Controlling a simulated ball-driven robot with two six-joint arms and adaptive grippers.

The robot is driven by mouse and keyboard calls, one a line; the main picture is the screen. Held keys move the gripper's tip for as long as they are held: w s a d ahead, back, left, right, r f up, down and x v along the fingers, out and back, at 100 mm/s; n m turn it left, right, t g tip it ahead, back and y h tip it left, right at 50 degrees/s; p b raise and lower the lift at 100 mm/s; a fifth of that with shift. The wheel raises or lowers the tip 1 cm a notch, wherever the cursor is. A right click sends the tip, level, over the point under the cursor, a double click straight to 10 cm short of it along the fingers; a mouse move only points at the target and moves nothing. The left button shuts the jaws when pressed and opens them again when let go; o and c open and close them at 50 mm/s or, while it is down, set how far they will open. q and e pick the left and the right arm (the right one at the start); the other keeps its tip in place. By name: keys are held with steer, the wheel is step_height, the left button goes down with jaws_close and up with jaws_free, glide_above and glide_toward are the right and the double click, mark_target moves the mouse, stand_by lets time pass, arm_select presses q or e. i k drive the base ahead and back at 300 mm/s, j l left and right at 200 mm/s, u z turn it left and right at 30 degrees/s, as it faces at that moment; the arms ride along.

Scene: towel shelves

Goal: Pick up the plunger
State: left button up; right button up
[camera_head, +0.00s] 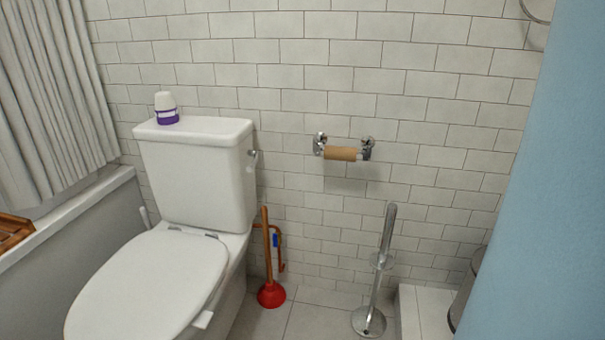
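The plunger (270,290) stands upright on the tiled floor in the head view, with a red cup at the bottom and a brown wooden handle (266,240). It is just right of the toilet, close to the wall. Neither of my grippers shows in this view, so nothing is seen touching the plunger.
The white toilet (150,285) is left of the plunger, with a white and purple container (166,108) on its tank. A chrome paper stand (371,318) stands to the right. A blue panel (545,200) fills the right edge. Some floor is clear between the plunger and the stand.

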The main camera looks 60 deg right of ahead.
mark_target(270, 285)
steer(key=z, duration=1.6)
